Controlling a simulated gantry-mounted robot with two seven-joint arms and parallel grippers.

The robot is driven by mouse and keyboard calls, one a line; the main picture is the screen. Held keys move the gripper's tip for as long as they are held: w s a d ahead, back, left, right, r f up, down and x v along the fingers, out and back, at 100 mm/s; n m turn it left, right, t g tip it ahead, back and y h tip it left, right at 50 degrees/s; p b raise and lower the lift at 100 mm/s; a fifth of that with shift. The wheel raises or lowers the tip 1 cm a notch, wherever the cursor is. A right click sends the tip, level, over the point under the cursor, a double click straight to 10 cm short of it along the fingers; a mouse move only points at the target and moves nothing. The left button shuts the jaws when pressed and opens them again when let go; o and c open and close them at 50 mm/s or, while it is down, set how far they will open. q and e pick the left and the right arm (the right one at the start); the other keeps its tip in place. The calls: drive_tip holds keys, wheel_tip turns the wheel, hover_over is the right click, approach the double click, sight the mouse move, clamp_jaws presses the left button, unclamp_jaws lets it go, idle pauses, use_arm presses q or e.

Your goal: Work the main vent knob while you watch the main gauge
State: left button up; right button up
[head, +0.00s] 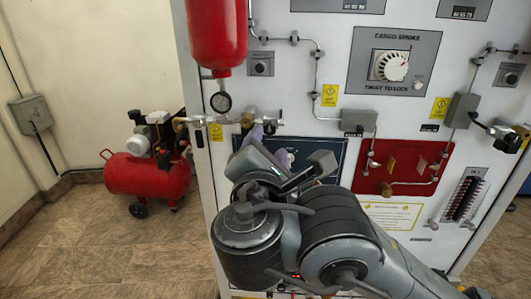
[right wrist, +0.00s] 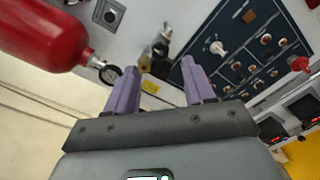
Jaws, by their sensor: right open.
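The gauge (head: 220,102) is a small round dial with a dark rim under the red cylinder; its reading is too small to make out. It also shows in the right wrist view (right wrist: 108,74), partly cut by my finger. A brass knob-like fitting (head: 247,120) sits on the pipe right of the gauge; I cannot tell whether it is the main vent knob. In the right wrist view the brass fitting (right wrist: 145,63) appears beyond and between my fingertips. My right gripper (head: 262,133) is open and empty, with purple fingers, just below right of this fitting. My left gripper is out of view.
The red cylinder (head: 217,35) hangs above the gauge. A blue panel (right wrist: 240,50) with several knobs lies beside the fingers. A red panel (head: 402,168) and a cargo smoke dial (head: 391,66) are farther right. A red compressor (head: 148,175) stands on open floor at left.

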drive_tip(key=shift+s+a+p, duration=0.1)
drive_tip(key=shift+s+p, duration=0.2)
drive_tip(key=shift+s, duration=1.75)
